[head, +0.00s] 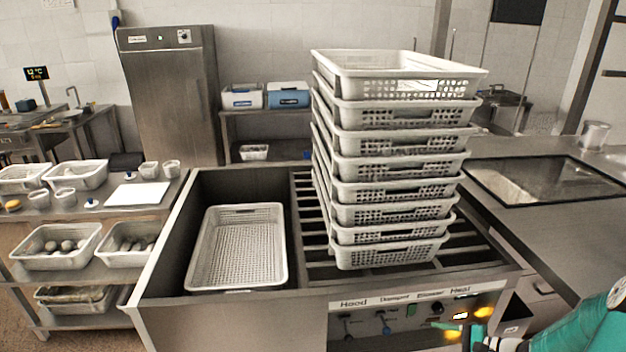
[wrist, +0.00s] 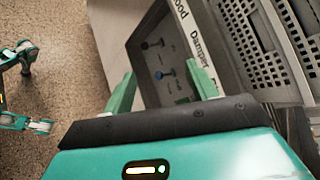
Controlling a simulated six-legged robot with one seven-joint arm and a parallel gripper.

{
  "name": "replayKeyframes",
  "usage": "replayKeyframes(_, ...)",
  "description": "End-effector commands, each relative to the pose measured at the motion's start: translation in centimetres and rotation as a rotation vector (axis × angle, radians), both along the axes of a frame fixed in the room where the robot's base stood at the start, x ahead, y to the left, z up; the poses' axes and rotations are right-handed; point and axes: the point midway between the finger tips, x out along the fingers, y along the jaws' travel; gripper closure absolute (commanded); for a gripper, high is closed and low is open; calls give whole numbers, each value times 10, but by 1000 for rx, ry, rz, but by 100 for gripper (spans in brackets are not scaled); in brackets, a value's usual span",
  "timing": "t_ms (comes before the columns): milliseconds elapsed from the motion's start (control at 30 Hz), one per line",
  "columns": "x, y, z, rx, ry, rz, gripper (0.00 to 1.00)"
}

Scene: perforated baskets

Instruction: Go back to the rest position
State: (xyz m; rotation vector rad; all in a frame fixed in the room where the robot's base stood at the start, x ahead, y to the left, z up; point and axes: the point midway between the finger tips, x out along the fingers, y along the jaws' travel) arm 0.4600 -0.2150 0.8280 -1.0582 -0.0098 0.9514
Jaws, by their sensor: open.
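My gripper (wrist: 160,92) is open and empty in the wrist view, its two green fingers spread apart in front of the control panel. In the head view my gripper (head: 462,332) shows at the lower right, low in front of the panel. A tall stack of white perforated baskets (head: 395,145) stands on the slatted right part of the metal counter. One white basket (head: 240,248) lies alone in the recessed left part. My gripper is apart from all the baskets.
The control panel (head: 415,315) has knobs and labels on the counter's front. A shelf with bins and cups (head: 140,194) stands at the left. A steel cabinet (head: 170,95) stands behind. A counter with a dark-framed glass panel (head: 545,180) is at the right. Speckled floor (wrist: 75,40) shows in the wrist view.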

Motion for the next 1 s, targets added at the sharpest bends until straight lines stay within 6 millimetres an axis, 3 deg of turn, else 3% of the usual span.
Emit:
replayKeyframes(100, 0, 30, 31, -103, 18, 133, 42)
replayKeyframes(500, -27, 115, 113, -458, 57, 495, 42)
replayKeyframes(1000, -90, 185, 201, -944, -10, 789, 42)
